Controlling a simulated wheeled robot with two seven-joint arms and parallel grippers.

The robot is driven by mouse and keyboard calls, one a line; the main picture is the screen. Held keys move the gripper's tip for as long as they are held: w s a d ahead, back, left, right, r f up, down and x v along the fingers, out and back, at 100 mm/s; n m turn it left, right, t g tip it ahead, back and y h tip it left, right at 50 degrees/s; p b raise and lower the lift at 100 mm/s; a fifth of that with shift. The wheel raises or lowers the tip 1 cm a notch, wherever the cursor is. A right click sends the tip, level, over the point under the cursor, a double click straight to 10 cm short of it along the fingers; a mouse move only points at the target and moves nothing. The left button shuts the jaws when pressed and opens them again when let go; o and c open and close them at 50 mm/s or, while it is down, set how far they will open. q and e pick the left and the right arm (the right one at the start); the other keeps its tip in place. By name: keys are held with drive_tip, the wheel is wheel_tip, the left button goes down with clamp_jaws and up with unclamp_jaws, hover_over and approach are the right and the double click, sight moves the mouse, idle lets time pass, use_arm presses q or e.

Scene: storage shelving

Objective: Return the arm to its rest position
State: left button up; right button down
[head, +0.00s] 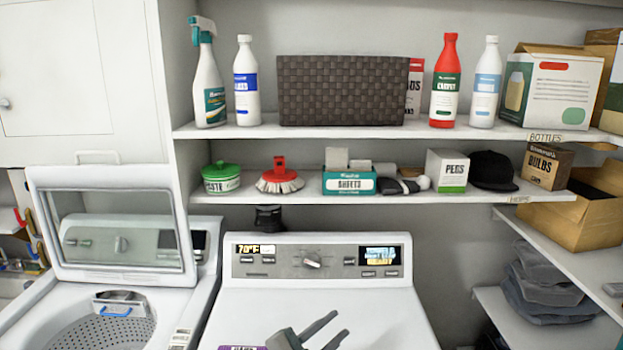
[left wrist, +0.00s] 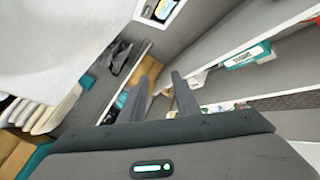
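My left gripper (head: 324,327) shows at the bottom of the head view, in front of the dryer (head: 312,305). Its two grey fingers are spread apart with nothing between them. In the left wrist view the same gripper (left wrist: 162,88) also shows two separated fingers and an empty gap. My right gripper is not seen in either view.
An upper shelf (head: 300,131) holds bottles, a dark woven basket (head: 342,90) and boxes. A lower shelf (head: 400,198) holds a brush (head: 279,180), small boxes and a black cap (head: 492,171). A washer (head: 105,225) with its lid raised stands at left.

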use_arm(q)
drive_tip(key=s+a+f+n+g+y, duration=0.2)
drive_tip(key=s+a+f+n+y, duration=0.9)
drive_tip(key=s+a+f, duration=0.45)
drive_tip(key=s+a+f+n+g, duration=0.2)
drive_tip(key=s+a+g, duration=0.15)
drive_tip(key=s, duration=0.55)
drive_tip(key=s+a+f+n+g, duration=0.1)
drive_tip(key=s+a+f+g, duration=0.2)
drive_tip(key=s, duration=0.5)
drive_tip(key=s+a+f+n+g, duration=0.1)
drive_tip(key=s+a+f+n, duration=0.1)
drive_tip(key=s+a, duration=0.5)
wheel_tip(320, 180, down, 34)
drive_tip(key=s+d+g+b, duration=0.2)
drive_tip(key=b, duration=0.4)
drive_tip(key=s+a+f+b, duration=0.1)
drive_tip(key=s+f+b, duration=0.2)
drive_tip(key=s+f, duration=0.6)
drive_tip(key=s+a+f+y+b, duration=0.1)
drive_tip(key=s+a+f+b, duration=0.1)
drive_tip(key=s+f, duration=0.7)
wheel_tip(320, 180, down, 6)
drive_tip(key=shift+s+r+m+g+b, duration=0.25)
drive_tip(key=shift+m+g+b, duration=0.15)
drive_tip(key=shift+b, duration=0.15)
